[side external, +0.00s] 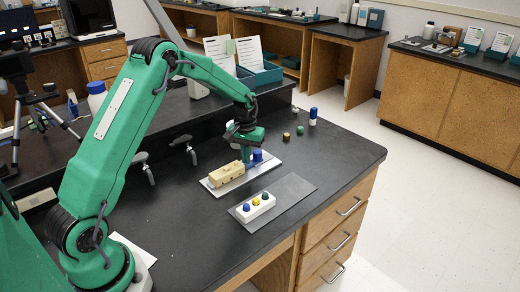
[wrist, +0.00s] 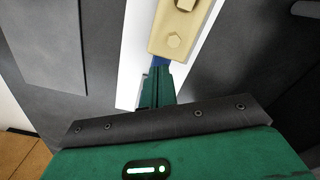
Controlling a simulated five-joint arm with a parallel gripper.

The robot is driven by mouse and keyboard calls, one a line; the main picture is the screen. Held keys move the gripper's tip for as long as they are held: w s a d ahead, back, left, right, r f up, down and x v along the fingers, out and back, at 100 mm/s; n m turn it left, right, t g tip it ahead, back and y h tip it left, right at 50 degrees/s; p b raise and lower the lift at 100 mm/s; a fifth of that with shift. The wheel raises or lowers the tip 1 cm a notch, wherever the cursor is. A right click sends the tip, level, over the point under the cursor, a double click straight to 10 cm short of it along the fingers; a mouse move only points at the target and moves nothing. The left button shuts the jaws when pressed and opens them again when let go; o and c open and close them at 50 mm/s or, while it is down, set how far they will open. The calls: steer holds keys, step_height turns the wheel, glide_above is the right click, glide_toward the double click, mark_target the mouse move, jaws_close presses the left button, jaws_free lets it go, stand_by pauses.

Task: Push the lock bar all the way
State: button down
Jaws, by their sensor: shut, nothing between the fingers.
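A beige block (side external: 226,174) lies on a white plate (side external: 214,190) on the black bench top. A blue part (side external: 258,155), possibly the lock bar, shows at the block's right end. In the wrist view, the beige block (wrist: 183,30) has bolt heads on it, and a blue piece (wrist: 160,61) shows at its near end. My gripper (side external: 247,160) is shut and empty, low over the plate at that end. In the wrist view its fingertips (wrist: 159,82) are right at the blue piece, but contact is hard to tell. The fingers hide part of the blue piece.
A white block (side external: 256,212) with blue, yellow and green knobs stands on a grey mat (side external: 293,187) nearer the bench's front edge. Small green and brass pieces (side external: 286,136) and a blue-white bottle (side external: 313,116) stand behind. The bench's right side is clear.

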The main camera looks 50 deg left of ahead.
mark_target(255, 153)
steer(key=shift+w, duration=2.8)
steer(key=shift+s, duration=0.8)
steer(key=shift+r, duration=0.15)
steer(key=shift+r, duration=3.35)
